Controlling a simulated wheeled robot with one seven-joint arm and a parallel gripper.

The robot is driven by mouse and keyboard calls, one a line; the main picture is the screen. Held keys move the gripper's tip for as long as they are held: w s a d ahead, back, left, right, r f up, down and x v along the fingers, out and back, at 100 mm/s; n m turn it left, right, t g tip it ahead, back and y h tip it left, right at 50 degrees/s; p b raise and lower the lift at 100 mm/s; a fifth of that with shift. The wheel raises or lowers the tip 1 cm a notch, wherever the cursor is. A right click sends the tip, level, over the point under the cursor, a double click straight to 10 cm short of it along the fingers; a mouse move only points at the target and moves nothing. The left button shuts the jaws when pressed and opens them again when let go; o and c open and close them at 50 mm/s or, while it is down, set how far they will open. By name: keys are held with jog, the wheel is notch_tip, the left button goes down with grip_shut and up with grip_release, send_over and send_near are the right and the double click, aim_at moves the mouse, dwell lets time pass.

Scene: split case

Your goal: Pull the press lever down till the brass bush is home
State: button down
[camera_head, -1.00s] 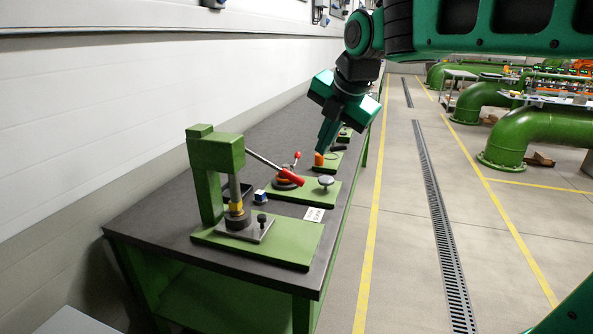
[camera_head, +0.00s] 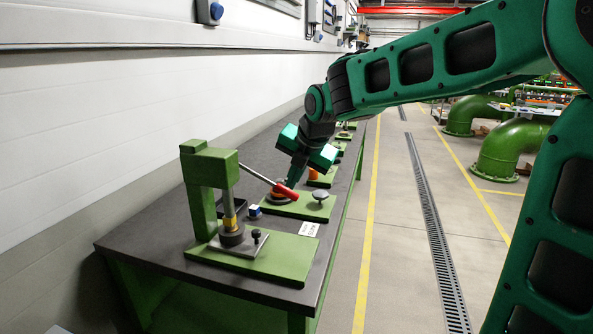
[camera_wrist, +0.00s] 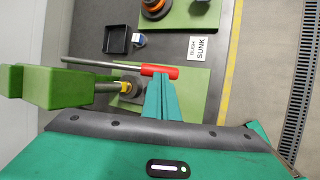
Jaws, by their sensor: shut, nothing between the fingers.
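The press (camera_head: 207,170) is a green frame at the near end of the bench, with a steel ram. Its lever (camera_head: 258,174) slopes down to the right and ends in a red handle (camera_head: 286,190). The brass bush (camera_head: 229,221) sits under the ram, above a dark round piece on a steel plate. My gripper (camera_head: 294,180) is shut and empty, its fingers just above or at the red handle. In the wrist view the fingertips (camera_wrist: 158,84) overlap the red handle (camera_wrist: 160,71); I cannot tell whether they touch it.
A card reading "BUSH SUNK" (camera_wrist: 199,47) lies on the dark bench (camera_head: 140,232). More green fixtures (camera_head: 317,205) stand farther along. The aisle at right is clear.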

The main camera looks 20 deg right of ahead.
aim_at(288, 195)
jog(key=shift+x, duration=1.05)
jog(key=shift+w+a+f, duration=0.1)
jog(key=shift+a+f, duration=0.05)
jog(key=shift+f, duration=0.5)
jog(key=shift+w+a+f, duration=0.1)
jog(key=shift+f, duration=0.55)
